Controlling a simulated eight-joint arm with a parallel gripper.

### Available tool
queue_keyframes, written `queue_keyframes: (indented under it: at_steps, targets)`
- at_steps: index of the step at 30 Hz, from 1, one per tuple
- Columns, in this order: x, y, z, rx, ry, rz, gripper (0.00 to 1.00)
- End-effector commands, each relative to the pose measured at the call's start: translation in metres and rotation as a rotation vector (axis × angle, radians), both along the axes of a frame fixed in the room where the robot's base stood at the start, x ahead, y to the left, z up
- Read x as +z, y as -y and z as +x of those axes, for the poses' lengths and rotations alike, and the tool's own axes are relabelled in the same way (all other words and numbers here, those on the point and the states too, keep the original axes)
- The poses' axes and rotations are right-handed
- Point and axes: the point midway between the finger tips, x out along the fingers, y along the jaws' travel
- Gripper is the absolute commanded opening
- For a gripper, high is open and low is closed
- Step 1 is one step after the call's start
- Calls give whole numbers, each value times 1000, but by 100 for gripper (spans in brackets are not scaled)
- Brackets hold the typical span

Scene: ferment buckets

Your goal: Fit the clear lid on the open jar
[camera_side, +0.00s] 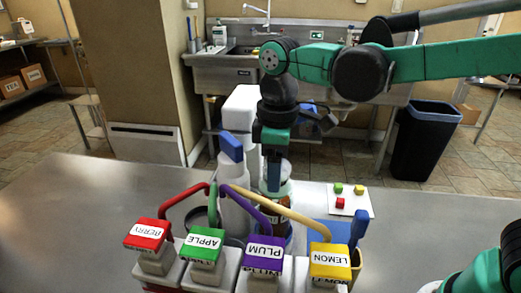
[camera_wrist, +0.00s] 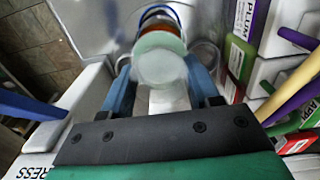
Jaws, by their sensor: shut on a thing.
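My gripper (camera_side: 273,183) points down at the middle of the bench. Its blue fingers are shut on the clear lid (camera_wrist: 160,62), a pale greenish disc between them in the wrist view. The jar (camera_side: 288,217), with brown contents, stands below my gripper, partly hidden behind the bucket handles. In the wrist view an orange-brown and blue round edge (camera_wrist: 160,20) shows just beyond the lid and seems to belong to the jar. I cannot tell whether the lid touches the jar.
Berry (camera_side: 148,234), apple (camera_side: 203,245), plum (camera_side: 263,254) and lemon (camera_side: 330,261) labelled tops with curved handles crowd the front of the jar. A white card with coloured cubes (camera_side: 350,200) lies right. Bench is free at far left and right.

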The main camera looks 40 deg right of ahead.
Motion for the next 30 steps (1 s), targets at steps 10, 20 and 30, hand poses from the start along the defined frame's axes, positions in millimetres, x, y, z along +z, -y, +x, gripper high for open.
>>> queue_keyframes:
  at_steps: [10,20,30]
  targets:
    - [0,0,0,0,0,0,4]
    - [-5,0,0,0,0,0,4]
    - [-9,0,0,0,0,0,4]
